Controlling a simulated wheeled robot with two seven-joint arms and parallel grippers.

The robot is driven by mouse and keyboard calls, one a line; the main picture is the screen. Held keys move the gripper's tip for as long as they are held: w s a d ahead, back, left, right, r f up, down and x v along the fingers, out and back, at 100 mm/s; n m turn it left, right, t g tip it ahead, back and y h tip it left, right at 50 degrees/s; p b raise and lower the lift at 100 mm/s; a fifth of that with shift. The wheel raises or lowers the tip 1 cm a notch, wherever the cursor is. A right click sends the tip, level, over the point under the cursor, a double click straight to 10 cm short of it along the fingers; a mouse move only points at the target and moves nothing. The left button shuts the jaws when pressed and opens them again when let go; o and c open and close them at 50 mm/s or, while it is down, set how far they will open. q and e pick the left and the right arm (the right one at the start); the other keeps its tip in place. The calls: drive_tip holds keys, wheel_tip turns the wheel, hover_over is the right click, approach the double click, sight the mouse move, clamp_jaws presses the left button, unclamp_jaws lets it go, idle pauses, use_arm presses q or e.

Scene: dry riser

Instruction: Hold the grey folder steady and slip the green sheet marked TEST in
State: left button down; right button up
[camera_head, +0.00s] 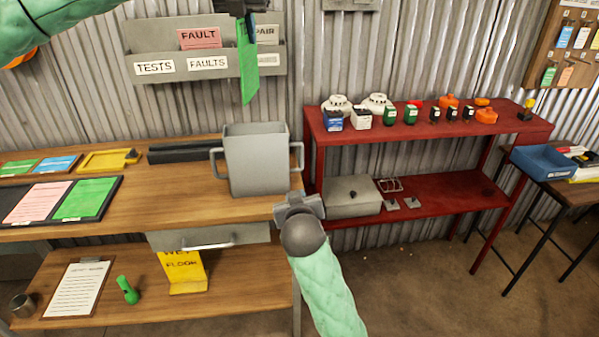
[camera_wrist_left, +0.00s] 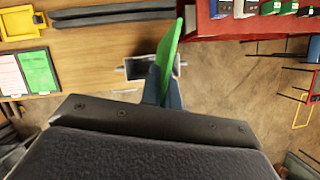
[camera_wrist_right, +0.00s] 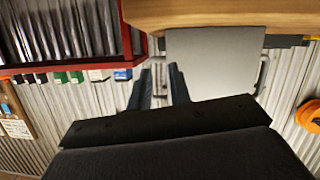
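The grey folder (camera_head: 256,160), a box-like holder with an open top and a handle on each side, stands upright near the right end of the wooden bench. My left gripper (camera_head: 243,14) is shut on the green sheet (camera_head: 247,62), which hangs above the folder and apart from it; no TEST mark is readable. The sheet also shows between the fingers in the left wrist view (camera_wrist_left: 171,45). My right gripper (camera_head: 298,198) is at the folder's right handle (camera_head: 298,156). In the right wrist view its fingers (camera_wrist_right: 160,75) stand apart on either side of the handle.
A wall rack (camera_head: 155,45) labelled TESTS and FAULTS hangs behind the sheet. A dark bar-like object (camera_head: 186,151), a yellow tray (camera_head: 108,160) and a board with pink and green sheets (camera_head: 62,200) lie left of the folder. A red shelf (camera_head: 430,130) stands right.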

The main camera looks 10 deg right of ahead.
sight(301, 157)
drive_tip(key=w+d+r+m+t, duration=0.1)
drive_tip(key=w, duration=0.3)
drive_tip(key=w+d+r+m+t+h, duration=0.1)
drive_tip(key=w, duration=0.4)
drive_tip(key=w+r+m+t+h, duration=0.1)
drive_tip(key=w, duration=0.3)
drive_tip(key=shift+w+d+r, duration=0.35)
drive_tip(key=shift+d, duration=0.05)
drive_tip(key=shift+c, duration=0.2)
clamp_jaws()
